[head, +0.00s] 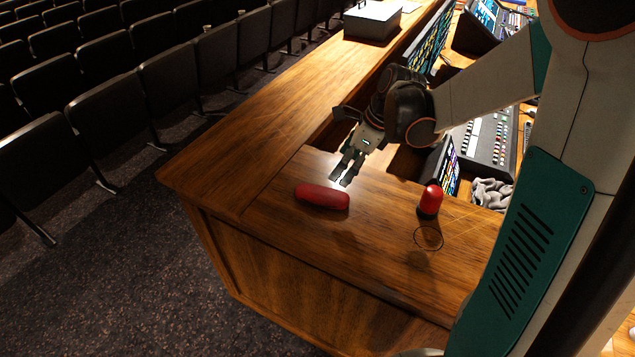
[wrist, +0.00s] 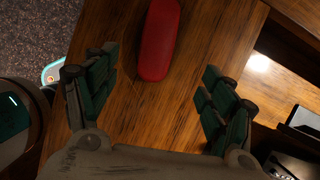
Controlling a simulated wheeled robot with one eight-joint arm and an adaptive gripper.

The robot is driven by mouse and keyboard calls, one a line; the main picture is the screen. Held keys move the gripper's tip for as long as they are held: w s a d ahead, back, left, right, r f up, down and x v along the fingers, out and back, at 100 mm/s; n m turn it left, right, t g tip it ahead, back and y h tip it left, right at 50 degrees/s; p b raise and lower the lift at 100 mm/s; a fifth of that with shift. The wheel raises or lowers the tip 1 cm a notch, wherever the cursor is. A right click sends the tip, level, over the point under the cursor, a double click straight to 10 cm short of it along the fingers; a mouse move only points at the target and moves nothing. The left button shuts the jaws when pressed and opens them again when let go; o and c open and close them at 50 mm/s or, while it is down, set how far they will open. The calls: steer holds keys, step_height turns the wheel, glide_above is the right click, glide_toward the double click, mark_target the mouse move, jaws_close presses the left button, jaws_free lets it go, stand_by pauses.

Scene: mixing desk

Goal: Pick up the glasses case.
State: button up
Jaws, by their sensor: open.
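The glasses case is a red, rounded, elongated case (head: 322,196) lying on the wooden desk top near its front left corner in the head view. It also shows in the wrist view (wrist: 158,42), at the top, with its upper end cut off by the frame. My gripper (head: 347,184) is open and empty, pointing down above the desk, beside the right end of the case in the head view. In the wrist view my gripper's two fingers (wrist: 158,98) are spread wide, and the near end of the case lies between and ahead of them.
A red lamp-like object with a dark base (head: 430,201) stands to the right, behind a thin dark ring (head: 428,238). Screens and a mixing console (head: 486,143) and a crumpled grey cloth (head: 490,193) lie farther right. A box (head: 371,20) sits on the far ledge.

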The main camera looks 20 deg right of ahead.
mark_target(324, 192)
steer(key=b+x, duration=0.1)
steer(key=x, duration=0.5)
steer(key=b+x, duration=0.1)
steer(key=x, duration=0.6)
steer(key=shift+a+f+b, duration=0.2)
steer(key=shift+a+b, duration=0.1)
steer(key=shift+b, duration=0.1)
steer(key=shift+s, duration=0.1)
steer(key=c, duration=1.2)
